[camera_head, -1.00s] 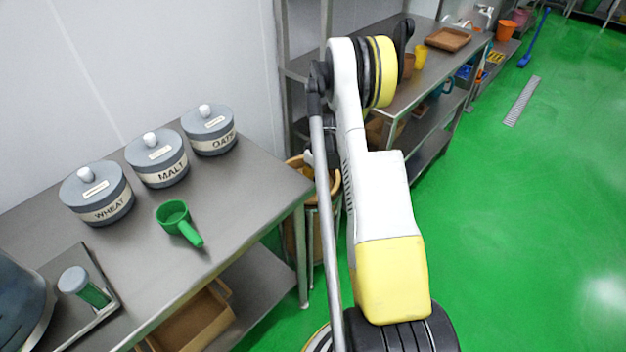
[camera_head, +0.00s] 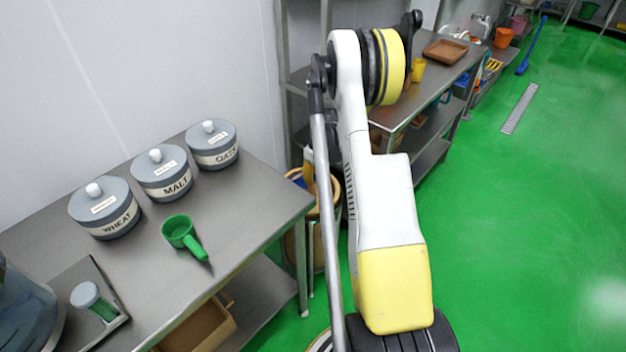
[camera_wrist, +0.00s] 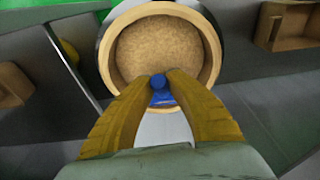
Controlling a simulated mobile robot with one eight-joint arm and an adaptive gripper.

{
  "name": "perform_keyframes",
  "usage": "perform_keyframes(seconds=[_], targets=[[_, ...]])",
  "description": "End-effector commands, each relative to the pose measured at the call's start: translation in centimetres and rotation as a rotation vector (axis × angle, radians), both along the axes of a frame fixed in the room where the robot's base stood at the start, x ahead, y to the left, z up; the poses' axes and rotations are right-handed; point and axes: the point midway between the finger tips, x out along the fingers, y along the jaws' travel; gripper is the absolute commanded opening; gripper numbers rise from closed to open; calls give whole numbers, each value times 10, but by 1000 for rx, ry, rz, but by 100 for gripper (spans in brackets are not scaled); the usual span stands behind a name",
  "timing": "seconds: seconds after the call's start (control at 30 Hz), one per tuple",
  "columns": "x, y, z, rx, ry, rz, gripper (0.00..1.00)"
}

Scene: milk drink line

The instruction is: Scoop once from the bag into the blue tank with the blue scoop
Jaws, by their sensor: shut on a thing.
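My gripper (camera_wrist: 160,80) has yellow fingers closed on the blue scoop (camera_wrist: 159,83) in the wrist view. Only the scoop's handle end and a bit of blue between the fingers show; its bowl is hidden. Beyond the fingertips is the round open mouth of the bag (camera_wrist: 208,38), with tan powder (camera_wrist: 160,45) inside. In the head view the tan bag (camera_head: 297,245) stands on the floor beyond the near table, partly behind my arm; my gripper is hidden there. A bluish-grey vessel (camera_head: 22,310) is cut off at the lower left; I cannot tell if it is the blue tank.
The near steel table (camera_head: 235,220) holds wheat (camera_head: 104,210), malt (camera_head: 161,172) and oats (camera_head: 212,145) jars, a green scoop (camera_head: 182,233) and a grey-topped green item (camera_head: 88,298). A far bench holds a brown tray (camera_head: 444,50) and yellow cup (camera_head: 417,70).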

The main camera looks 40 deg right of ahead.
Motion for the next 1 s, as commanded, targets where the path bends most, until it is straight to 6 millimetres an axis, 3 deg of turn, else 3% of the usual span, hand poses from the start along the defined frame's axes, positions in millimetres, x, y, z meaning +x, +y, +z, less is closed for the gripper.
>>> perform_keyframes(seconds=[0.3, 0.57, 1.0], targets=[[0, 0, 26, 0, 0, 0, 0], [-1, 0, 33, 1, -11, 0, 0], [-2, 0, 59, 44, -428, -2, 0]])
